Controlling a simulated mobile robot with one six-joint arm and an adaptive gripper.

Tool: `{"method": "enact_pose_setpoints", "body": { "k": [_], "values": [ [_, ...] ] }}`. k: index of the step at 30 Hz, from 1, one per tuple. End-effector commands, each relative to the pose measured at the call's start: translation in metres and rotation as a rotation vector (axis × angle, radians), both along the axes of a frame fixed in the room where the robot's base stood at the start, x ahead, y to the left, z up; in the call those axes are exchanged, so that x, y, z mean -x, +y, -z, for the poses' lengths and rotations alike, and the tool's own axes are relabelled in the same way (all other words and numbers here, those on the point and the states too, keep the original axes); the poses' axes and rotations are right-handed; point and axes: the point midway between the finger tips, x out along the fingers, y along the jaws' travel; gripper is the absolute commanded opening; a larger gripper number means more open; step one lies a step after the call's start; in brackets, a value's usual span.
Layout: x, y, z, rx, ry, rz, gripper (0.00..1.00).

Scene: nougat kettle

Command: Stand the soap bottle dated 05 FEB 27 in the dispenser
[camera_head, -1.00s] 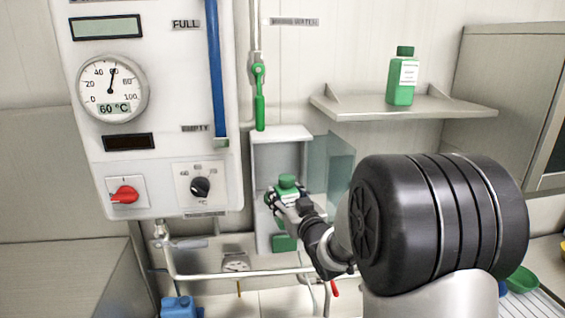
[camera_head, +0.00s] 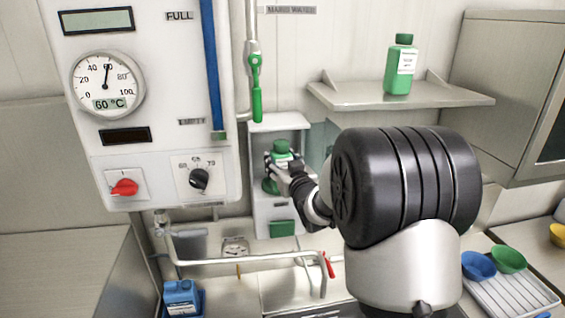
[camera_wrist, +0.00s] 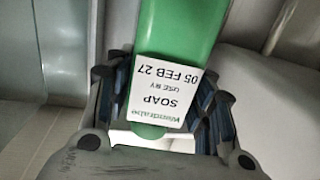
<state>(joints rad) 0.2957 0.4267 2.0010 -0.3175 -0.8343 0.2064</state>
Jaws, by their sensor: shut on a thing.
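My gripper (camera_head: 283,168) is shut on a green soap bottle (camera_head: 282,150). In the wrist view the bottle (camera_wrist: 180,38) lies between the fingers (camera_wrist: 160,105), and its white label reads SOAP, USE BY 05 FEB 27, upside down in the picture. The dispenser (camera_head: 280,122) is a pale, open-fronted box on the wall with a green part low on its front. In the head view the bottle appears upright at the dispenser's opening, below its top. The gripper hides part of the bottle, so I cannot tell whether its base touches anything.
Another green bottle (camera_head: 399,72), its label too small to read, stands on the wall shelf (camera_head: 350,97). A clear panel (camera_head: 321,140) is right of the dispenser, partly behind my arm. A pipe (camera_head: 240,259) runs below, and a green-handled valve (camera_head: 256,90) hangs above.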

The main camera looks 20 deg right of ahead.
Motion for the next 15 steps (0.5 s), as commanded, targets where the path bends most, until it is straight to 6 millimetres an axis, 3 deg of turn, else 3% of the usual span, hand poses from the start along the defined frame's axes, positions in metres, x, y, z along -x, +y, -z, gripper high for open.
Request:
{"method": "enact_pose_setpoints", "body": {
  "k": [15],
  "values": [
    [-0.035,-0.007,-0.003,0.000,-0.004,0.000,0.09]
  ]
}}
